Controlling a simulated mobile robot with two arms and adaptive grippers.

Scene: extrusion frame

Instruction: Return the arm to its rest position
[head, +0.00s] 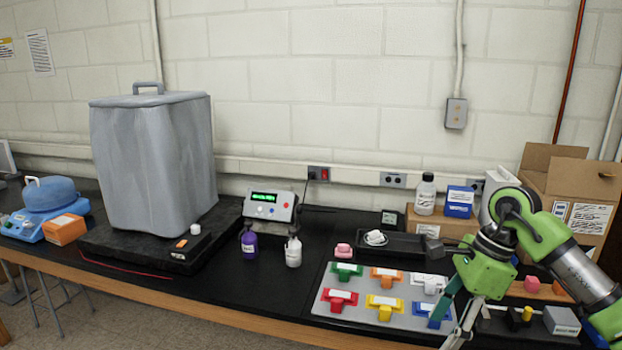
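My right arm (575,262), green and silver, comes in from the right edge and reaches over the bench. Its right gripper (447,332) points down and to the left, in front of the right side of the grey board with coloured T-shaped pieces. A teal part and grey finger links show at its lower end. Whether the fingers are apart or closed is unclear, and I cannot make out anything held. The gripper and wrist hide part of the board's right edge. My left arm and gripper are not in view.
The grey board (330,308) holds several coloured pieces. Behind it are a black tray (405,243), a white bottle (425,195) and an open cardboard box (570,185). A control box (270,207) and large grey container (152,165) stand left. Bare black bench (260,290) lies left of the board.

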